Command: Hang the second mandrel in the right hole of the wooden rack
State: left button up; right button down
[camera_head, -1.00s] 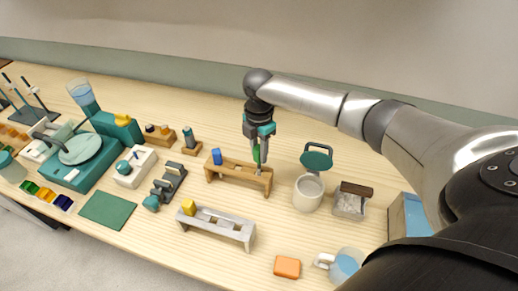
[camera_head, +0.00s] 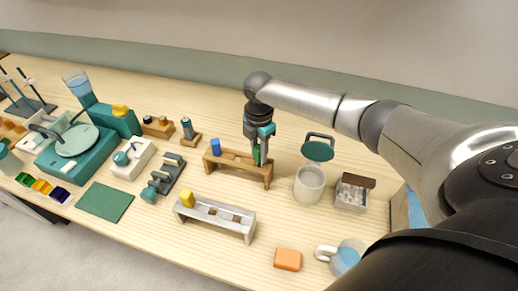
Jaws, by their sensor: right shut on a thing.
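The wooden rack (camera_head: 238,172) stands near the middle of the table. A blue-topped mandrel (camera_head: 215,146) hangs in its left part. My right gripper (camera_head: 259,157) is at the rack's right end, pointing down, shut on a green-topped mandrel (camera_head: 256,155). The fingers hide most of that mandrel, so I cannot tell how deep it sits in the right hole. My left gripper does not show.
A grey rack (camera_head: 219,221) with a yellow-topped piece (camera_head: 187,198) stands in front of the wooden rack. An orange block (camera_head: 288,259) and a glass mug (camera_head: 344,258) lie near the front edge.

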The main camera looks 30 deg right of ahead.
jog(key=shift+f+b, duration=0.4)
jog(key=shift+f, duration=0.4)
jog(key=c, duration=0.5)
grip_release()
notch_tip(320, 180, up, 15)
jog(key=shift+r+p, duration=0.15)
jog(key=shift+p, duration=0.25)
